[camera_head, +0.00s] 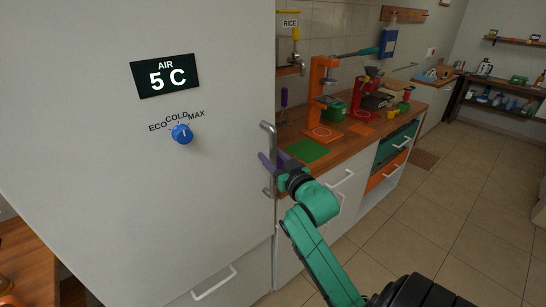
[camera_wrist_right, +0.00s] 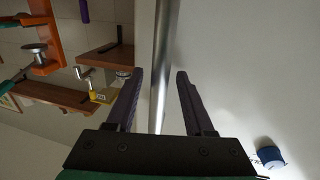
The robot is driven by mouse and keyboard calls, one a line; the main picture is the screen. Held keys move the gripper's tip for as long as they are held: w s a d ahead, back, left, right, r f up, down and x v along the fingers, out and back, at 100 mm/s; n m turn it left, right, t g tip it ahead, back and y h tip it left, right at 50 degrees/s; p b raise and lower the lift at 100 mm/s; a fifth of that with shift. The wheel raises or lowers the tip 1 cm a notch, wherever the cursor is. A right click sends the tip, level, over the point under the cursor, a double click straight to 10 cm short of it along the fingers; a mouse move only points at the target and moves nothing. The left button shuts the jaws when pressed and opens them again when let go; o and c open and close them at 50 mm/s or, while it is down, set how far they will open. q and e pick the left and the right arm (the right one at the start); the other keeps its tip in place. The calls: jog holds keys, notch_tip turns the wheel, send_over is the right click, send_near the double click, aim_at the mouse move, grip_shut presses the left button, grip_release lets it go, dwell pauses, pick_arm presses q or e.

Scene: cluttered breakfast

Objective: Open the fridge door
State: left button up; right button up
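The fridge door (camera_head: 105,185) is a large light-grey panel filling the left of the head view. It looks shut. Its vertical metal handle (camera_head: 268,140) is at the door's right edge. My right gripper (camera_head: 268,162) is at the lower part of the handle. In the right wrist view, the handle (camera_wrist_right: 161,60) passes between the two dark fingers of the right gripper (camera_wrist_right: 160,78), with gaps on both sides, so the gripper is open around it. My left gripper is not in view.
The door carries a 5 C display (camera_head: 166,76) and a blue knob (camera_head: 182,134). A wooden counter (camera_head: 345,145) with an orange press (camera_head: 320,90) and a green mat (camera_head: 306,151) stands right of the fridge. The tiled floor (camera_head: 450,200) at right is clear.

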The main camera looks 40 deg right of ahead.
grip_shut()
jog(key=shift+f, duration=0.1)
dwell(1.1)
